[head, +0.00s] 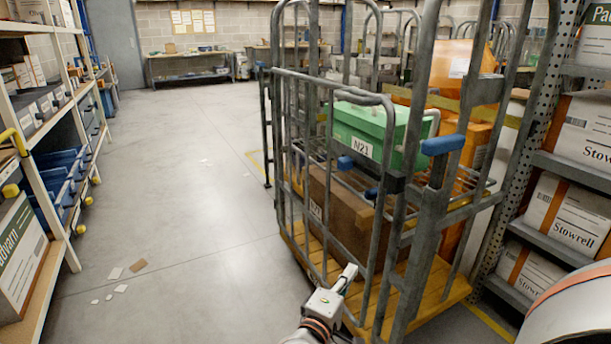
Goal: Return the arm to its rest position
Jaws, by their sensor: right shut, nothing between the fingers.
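My right gripper (347,277) shows at the bottom middle, its fingers shut and empty, pointing up and away. It is in front of the near side of a grey roll cage (375,100); I cannot tell whether it touches the bars. My left gripper is not in view. The cage holds a green box (365,122) labelled N21 on its wire shelf. A brown box (335,212) stands on its wooden base (437,285). Part of my own white body shows at the lower right.
Racks with blue bins (65,168) line the left. A shelf of Stowrell boxes (572,212) stands close on the right. Paper scraps (121,288) lie on the floor. The aisle (190,180) is open back to a bench (190,67).

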